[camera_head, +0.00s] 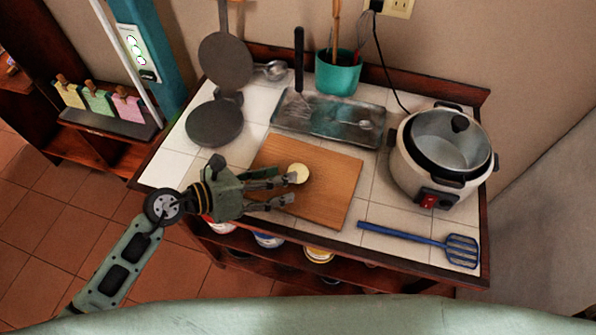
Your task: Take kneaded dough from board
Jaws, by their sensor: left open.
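The kneaded dough (299,173) is a small pale yellow round piece on the wooden board (335,187). The board lies on the white tiled counter, left of the rice cooker. My left gripper (291,189) reaches over the board from the left, with its fingers apart and pointing right. The tip of its upper finger is right beside the dough, overlapping its left edge in the picture; I cannot tell whether they touch. Nothing is held between the fingers. My right gripper is not in view.
A rice cooker (408,174) stands at the right. A blue slotted spatula (403,234) lies at the front edge. A metal tray (350,127), a teal utensil pot (338,78) and an open press with round dark plates (214,124) are behind the board.

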